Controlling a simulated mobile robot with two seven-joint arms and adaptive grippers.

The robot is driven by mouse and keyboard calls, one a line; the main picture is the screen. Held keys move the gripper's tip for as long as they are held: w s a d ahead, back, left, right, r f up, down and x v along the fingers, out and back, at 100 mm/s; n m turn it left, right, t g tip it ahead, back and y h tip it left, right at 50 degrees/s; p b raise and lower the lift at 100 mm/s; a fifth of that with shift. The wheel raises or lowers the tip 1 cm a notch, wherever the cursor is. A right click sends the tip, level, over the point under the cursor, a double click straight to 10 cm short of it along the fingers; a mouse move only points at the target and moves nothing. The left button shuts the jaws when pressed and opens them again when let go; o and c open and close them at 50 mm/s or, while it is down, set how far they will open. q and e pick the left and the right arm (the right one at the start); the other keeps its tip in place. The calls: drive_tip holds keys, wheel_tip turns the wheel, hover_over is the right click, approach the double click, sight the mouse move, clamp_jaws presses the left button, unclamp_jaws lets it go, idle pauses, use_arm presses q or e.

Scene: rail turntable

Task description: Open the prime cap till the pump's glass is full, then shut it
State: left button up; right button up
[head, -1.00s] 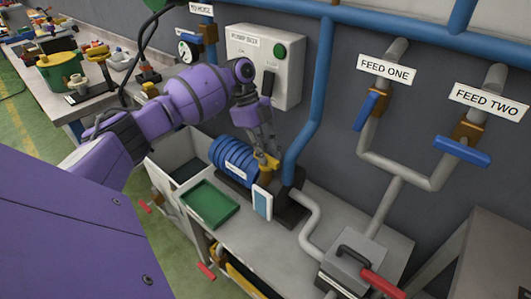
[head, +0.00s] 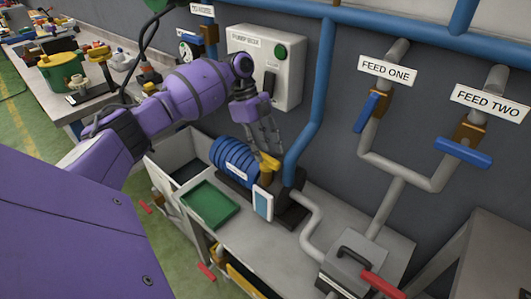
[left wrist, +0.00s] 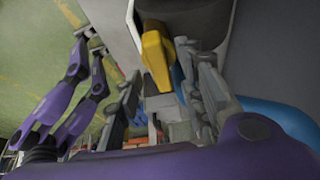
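The yellow prime cap (head: 268,162) sits on top of the pump, whose ribbed blue motor (head: 234,158) lies to its left. The pump's glass (head: 263,204) is a pale-framed upright panel with blue in it, below the cap; its level is too small to read. My left gripper (head: 266,142) is just above and behind the cap, fingers pointing down. In the left wrist view the cap (left wrist: 157,55) shows between the spread fingers of the left gripper (left wrist: 163,95), which look open; contact cannot be told.
A pump box (head: 266,65) with a green button hangs on the wall behind. A blue pipe (head: 307,125) rises right of the pump. A green tray (head: 209,204) lies at left front. Feed one (head: 366,110) and feed two (head: 462,151) valves have blue handles at right.

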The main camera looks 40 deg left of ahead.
use_arm(q)
drive_tip(key=v, duration=1)
drive_tip(key=shift+a, duration=0.1)
